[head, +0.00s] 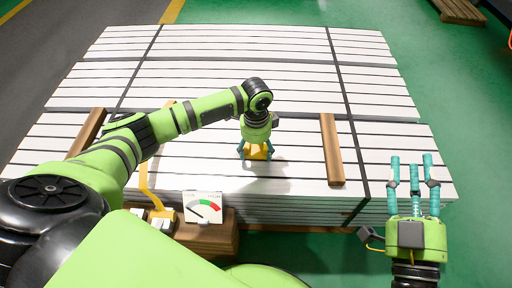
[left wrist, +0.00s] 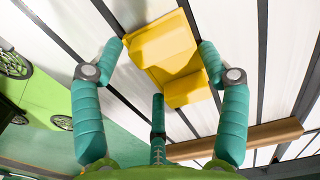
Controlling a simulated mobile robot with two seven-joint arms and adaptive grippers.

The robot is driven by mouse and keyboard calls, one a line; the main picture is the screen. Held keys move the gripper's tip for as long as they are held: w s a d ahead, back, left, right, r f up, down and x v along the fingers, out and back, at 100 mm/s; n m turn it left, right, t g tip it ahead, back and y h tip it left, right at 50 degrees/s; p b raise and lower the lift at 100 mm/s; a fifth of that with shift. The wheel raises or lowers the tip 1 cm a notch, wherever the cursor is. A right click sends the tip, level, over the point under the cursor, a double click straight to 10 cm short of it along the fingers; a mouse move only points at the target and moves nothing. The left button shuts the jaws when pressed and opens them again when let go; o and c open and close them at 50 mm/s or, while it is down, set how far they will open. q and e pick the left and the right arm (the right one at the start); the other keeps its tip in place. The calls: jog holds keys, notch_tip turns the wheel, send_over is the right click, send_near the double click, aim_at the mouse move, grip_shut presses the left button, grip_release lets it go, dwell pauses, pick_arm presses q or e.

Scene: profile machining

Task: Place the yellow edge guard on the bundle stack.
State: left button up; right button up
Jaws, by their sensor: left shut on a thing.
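The yellow edge guard (head: 257,153) is an angled block and sits between the fingers of my left gripper (head: 256,150), above the front part of the bundle stack (head: 215,130). In the left wrist view the guard (left wrist: 172,58) shows between the two teal fingertips of the gripper (left wrist: 165,50), which is shut on it. The stack is made of white profiles with dark straps across it. I cannot tell whether the guard touches the stack top. My right gripper (head: 412,172) is open and empty, to the right of the stack's front corner.
Wooden battens lie on the stack at right (head: 332,150) and left (head: 88,132). Green floor (head: 455,80) is clear to the right.

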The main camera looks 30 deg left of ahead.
pick_arm(q)
jog(key=o, duration=1)
jog(key=shift+o, duration=0.2)
